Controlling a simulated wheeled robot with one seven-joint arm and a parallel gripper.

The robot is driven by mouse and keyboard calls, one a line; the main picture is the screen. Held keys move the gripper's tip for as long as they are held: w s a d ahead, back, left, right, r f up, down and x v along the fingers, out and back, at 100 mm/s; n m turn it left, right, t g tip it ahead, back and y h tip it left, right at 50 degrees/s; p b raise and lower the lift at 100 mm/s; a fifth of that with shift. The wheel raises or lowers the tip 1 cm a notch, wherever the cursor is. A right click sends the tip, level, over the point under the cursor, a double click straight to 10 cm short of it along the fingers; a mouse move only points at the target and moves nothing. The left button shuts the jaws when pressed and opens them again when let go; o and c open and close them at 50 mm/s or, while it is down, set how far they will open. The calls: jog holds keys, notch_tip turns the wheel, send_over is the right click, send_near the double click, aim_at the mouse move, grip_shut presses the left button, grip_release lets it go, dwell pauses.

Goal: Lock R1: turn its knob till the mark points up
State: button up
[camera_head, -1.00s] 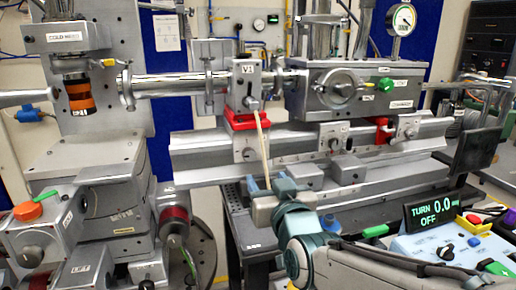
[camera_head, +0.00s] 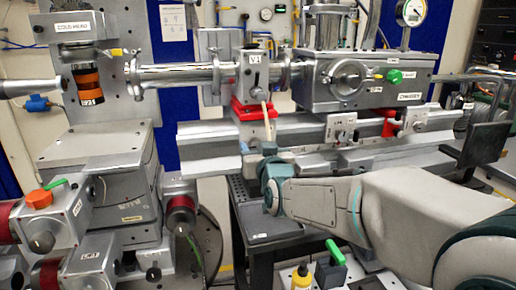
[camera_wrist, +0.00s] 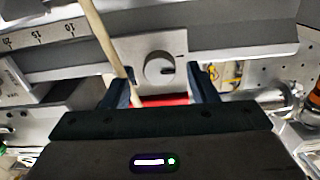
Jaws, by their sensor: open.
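A round grey knob (camera_wrist: 158,68) sits on a light grey plate in the wrist view, which looks upside down against the head view. A short dark mark on the knob seems to point right in that view. I cannot read an R1 label. My gripper (camera_wrist: 160,82) is open, with one dark finger on each side of the knob in the picture; I cannot tell if either touches. In the head view my gripper (camera_head: 256,149) is at the rail block below valve V1 (camera_head: 255,72) and hides its front.
A thin wooden-looking rod (camera_wrist: 112,48) passes close beside the left finger in the wrist view. The grey rail (camera_head: 205,143) runs behind my gripper. A red pad (camera_head: 250,110) lies under V1.

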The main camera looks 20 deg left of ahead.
jog(key=shift+c, duration=0.3)
jog(key=c, duration=0.9)
